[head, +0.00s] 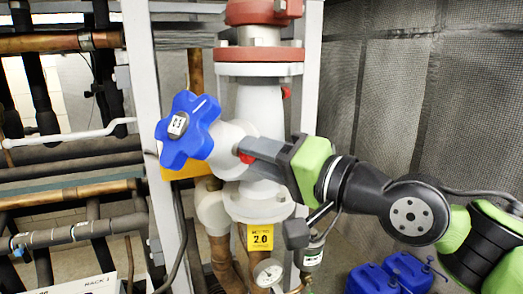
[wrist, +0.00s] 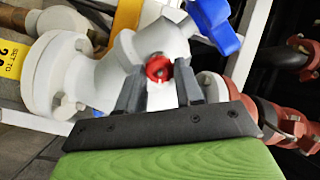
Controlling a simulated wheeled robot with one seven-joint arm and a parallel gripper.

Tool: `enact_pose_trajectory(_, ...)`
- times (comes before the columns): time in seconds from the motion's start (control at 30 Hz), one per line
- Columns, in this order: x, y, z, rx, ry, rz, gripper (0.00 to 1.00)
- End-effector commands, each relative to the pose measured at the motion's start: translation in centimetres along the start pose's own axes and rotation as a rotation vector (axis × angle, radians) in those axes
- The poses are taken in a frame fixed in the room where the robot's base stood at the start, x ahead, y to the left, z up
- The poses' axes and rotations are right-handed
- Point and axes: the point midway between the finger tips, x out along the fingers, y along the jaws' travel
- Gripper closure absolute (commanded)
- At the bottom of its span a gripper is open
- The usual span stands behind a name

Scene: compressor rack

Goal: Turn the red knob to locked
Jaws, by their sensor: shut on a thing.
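The red knob (wrist: 159,67) is a small round knob on the side of the white valve body, between my two fingers in the wrist view. In the head view, only a bit of the red knob (head: 245,158) shows beside the fingertips. My gripper (head: 250,148) reaches in from the right, its grey fingers shut on the knob. In the wrist view, my gripper (wrist: 160,80) has one finger on each side of the knob. I cannot read any locked mark or tell the knob's turn angle.
A blue star-shaped handwheel (head: 188,130) sits just left of the fingers. The white valve body (head: 262,115), copper pipes, a gauge (head: 268,272) and a yellow tag (head: 260,237) surround the knob. Blue containers (head: 395,274) stand at the lower right.

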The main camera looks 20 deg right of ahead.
Motion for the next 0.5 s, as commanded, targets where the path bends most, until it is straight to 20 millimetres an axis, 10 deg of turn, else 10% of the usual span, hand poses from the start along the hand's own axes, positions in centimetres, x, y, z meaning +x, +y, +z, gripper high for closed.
enact_pose_trajectory(0.5, -0.02, -0.01, -0.04, 0.287, 0.0, 0.001, 0.95)
